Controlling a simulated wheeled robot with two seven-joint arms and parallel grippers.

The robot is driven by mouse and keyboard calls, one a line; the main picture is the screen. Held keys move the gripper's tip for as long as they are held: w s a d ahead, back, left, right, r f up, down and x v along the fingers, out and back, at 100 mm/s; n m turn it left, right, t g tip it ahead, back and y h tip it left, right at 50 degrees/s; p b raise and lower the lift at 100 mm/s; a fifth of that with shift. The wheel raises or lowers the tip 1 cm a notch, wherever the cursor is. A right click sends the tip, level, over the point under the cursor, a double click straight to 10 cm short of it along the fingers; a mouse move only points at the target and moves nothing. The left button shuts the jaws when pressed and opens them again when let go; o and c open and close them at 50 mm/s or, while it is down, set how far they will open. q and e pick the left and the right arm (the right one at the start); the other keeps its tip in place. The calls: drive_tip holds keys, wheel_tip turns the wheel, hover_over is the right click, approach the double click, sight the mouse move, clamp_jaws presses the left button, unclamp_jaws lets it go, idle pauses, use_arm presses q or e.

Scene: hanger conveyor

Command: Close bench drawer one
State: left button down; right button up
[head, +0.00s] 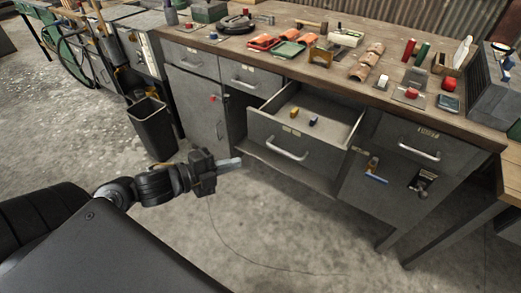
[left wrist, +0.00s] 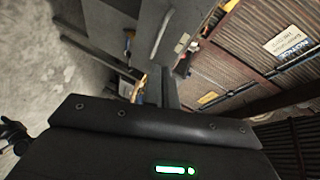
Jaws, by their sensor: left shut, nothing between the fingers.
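One bench drawer (head: 316,153) stands pulled open in the middle of the grey bench, with a pale bar handle (head: 287,149) on its front. A yellow item (head: 294,112) and a dark blue item (head: 314,121) lie inside it. No drawer number is readable. My left gripper (head: 235,162) is shut and empty, held low in front of the bench, left of the open drawer's front and apart from it. Its fingers point right. My right gripper is not in view.
The wooden bench top (head: 345,88) carries many tools and parts. A black bin (head: 152,130) stands on the floor behind my left gripper. A lever and a blue-handled fitting (head: 374,172) stick out of the right cabinet. The floor before the drawer is clear.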

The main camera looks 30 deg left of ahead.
use_arm(q)
approach(271, 147)
drive_tip(key=w+d, duration=0.2)
drive_tip(key=d, duration=0.2)
drive_tip(key=shift+w+a+f+p, duration=0.15)
drive_tip(key=shift+w, duration=0.35)
drive_tip(key=shift+w+a+f+p, duration=0.15)
drive_tip(key=shift+w+a+f, duration=0.05)
drive_tip(key=shift+w, duration=0.3)
drive_tip(key=shift+w+a+f, duration=0.25)
drive_tip(key=shift+w+a, duration=0.05)
drive_tip(key=shift+w, duration=0.45)
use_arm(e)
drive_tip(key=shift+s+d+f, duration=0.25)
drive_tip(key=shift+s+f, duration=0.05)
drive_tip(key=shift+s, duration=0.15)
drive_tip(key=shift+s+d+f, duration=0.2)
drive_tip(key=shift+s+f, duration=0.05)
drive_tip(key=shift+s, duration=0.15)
